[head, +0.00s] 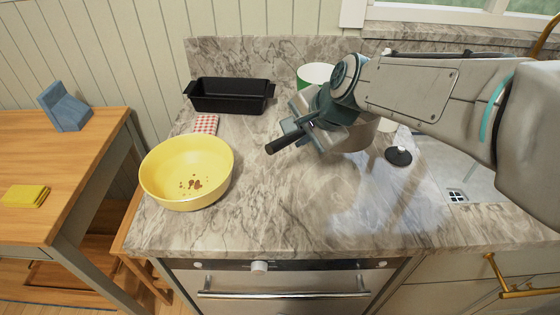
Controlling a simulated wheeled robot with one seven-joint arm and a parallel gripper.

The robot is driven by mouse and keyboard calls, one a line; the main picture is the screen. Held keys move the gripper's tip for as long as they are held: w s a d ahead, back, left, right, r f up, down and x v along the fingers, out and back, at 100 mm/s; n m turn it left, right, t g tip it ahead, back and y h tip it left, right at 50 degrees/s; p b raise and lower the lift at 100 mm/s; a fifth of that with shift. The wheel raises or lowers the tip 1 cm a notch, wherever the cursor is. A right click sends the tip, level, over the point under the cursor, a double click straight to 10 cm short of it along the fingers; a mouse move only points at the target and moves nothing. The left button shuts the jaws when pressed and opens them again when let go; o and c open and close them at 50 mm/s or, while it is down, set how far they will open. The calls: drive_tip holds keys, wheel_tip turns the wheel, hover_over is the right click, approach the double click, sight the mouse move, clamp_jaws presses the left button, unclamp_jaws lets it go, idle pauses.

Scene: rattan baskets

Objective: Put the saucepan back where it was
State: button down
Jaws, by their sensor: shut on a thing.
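The saucepan (358,138) is a metal pan with a dark handle (282,143) that points to the lower left. My gripper (296,128) is shut on the saucepan at its handle. My gripper and wrist cover much of the pan, and only part of its metal side shows below them. The pan is over the marble-patterned counter (270,215), and I cannot tell whether its base touches it.
A yellow bowl (170,160) with brown bits stands at the counter's left front. A black loaf tin (230,97), a red checked cloth (206,124) and a green-and-white container (315,75) are behind. A sink (462,175) is at right. The front middle counter is clear.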

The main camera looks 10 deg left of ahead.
drive_tip(key=s+a+f, duration=0.1)
drive_tip(key=f, duration=0.1)
drive_tip(key=s+a+f, duration=0.1)
drive_tip(key=a+f, duration=0.1)
drive_tip(key=f, duration=0.1)
drive_tip(key=s+a+f, duration=0.1)
drive_tip(key=f, duration=0.1)
drive_tip(key=shift+a+f, duration=0.3)
drive_tip(key=shift+a, duration=0.1)
drive_tip(key=c, duration=1.3)
unclamp_jaws()
drive_tip(key=shift+s, duration=0.1)
drive_tip(key=p+v, duration=0.1)
drive_tip(key=v, duration=1.1)
drive_tip(key=s+d+f+n+h, duration=0.2)
drive_tip(key=d, duration=0.5)
drive_tip(key=s+d+f+n+g+h, duration=0.1)
drive_tip(key=s+d+f+n, duration=0.1)
drive_tip(key=d, duration=0.6)
drive_tip(key=s+d+f+n+h, duration=0.2)
drive_tip(key=d+f, duration=0.1)
drive_tip(key=d, duration=0.5)
drive_tip(key=shift+f+n+g+h, duration=0.3)
drive_tip(key=shift+f+n+g, duration=0.05)
drive_tip(key=shift+n+g, duration=0.05)
